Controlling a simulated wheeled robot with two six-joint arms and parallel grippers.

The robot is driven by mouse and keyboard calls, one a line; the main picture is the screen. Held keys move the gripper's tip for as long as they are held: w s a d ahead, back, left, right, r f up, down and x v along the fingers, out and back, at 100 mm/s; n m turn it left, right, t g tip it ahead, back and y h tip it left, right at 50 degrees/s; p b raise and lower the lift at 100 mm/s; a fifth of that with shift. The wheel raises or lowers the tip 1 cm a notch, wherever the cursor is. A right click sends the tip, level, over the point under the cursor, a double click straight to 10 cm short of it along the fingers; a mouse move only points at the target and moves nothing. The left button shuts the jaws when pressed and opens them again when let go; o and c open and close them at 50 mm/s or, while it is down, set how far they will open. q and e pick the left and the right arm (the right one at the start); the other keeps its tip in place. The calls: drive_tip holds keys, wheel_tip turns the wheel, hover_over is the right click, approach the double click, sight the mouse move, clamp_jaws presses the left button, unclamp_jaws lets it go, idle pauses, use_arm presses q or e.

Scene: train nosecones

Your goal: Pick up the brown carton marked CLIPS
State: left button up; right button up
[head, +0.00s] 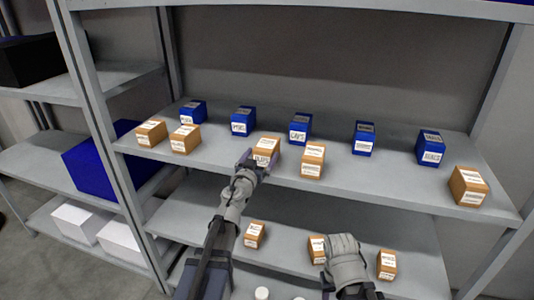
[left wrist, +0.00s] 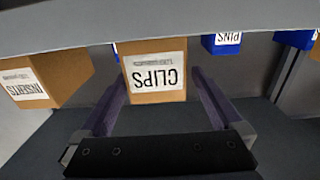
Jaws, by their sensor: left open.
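The brown carton marked CLIPS (head: 267,149) stands at the front of the upper shelf. In the left wrist view the CLIPS carton (left wrist: 155,75) appears upside down, its white label facing the camera. My left gripper (head: 251,162) is at the front of that carton. In the left wrist view my left gripper (left wrist: 158,96) is open, with one finger on each side of the carton and visible gaps. My right arm shows at the bottom of the head view, but its fingers are not seen.
A brown INSERTS carton (head: 312,160) stands close right of the CLIPS carton. Brown cartons (head: 185,139) stand to its left. Several blue boxes, one marked PINS (head: 243,121), stand behind. The shelf (head: 390,178) has bare room at the right. More cartons are on the lower shelf.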

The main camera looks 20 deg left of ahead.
sight(267, 143)
use_arm(q)
drive_tip(key=w, duration=0.5)
drive_tip(key=shift+w+d+r, duration=0.1)
drive_tip(key=shift+d, duration=0.2)
drive_tip(key=shift+c, duration=0.7)
drive_tip(key=c, duration=1.2)
drive_tip(key=shift+o, duration=0.2)
wheel_tip(267, 143, up, 10)
drive_tip(key=p, duration=1)
